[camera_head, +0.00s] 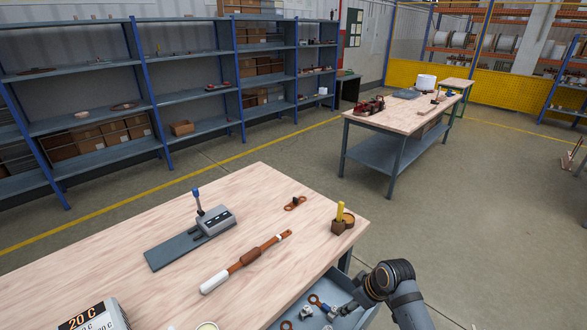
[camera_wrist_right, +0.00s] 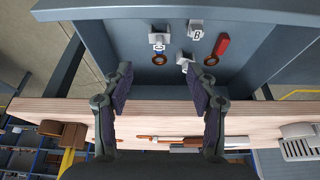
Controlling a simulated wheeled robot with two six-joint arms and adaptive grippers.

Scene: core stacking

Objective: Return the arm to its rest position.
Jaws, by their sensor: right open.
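My right arm comes in at the lower right of the head view. My right gripper (camera_head: 352,294) is over the open grey drawer (camera_head: 366,318) at the table's front edge. In the right wrist view the right gripper (camera_wrist_right: 160,95) is open, its two dark fingers wide apart with nothing between them. The fingers point towards the drawer (camera_wrist_right: 265,60), with the table edge beneath them in that picture. My left gripper is not in view.
The drawer holds metal lettered blocks (camera_wrist_right: 195,29), copper rings (camera_wrist_right: 159,59) and a red piece (camera_wrist_right: 222,44). On the wooden table (camera_head: 120,255) are a grey press-like device (camera_head: 215,220), a white-handled tool (camera_head: 215,283) and a brown holder (camera_head: 342,223).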

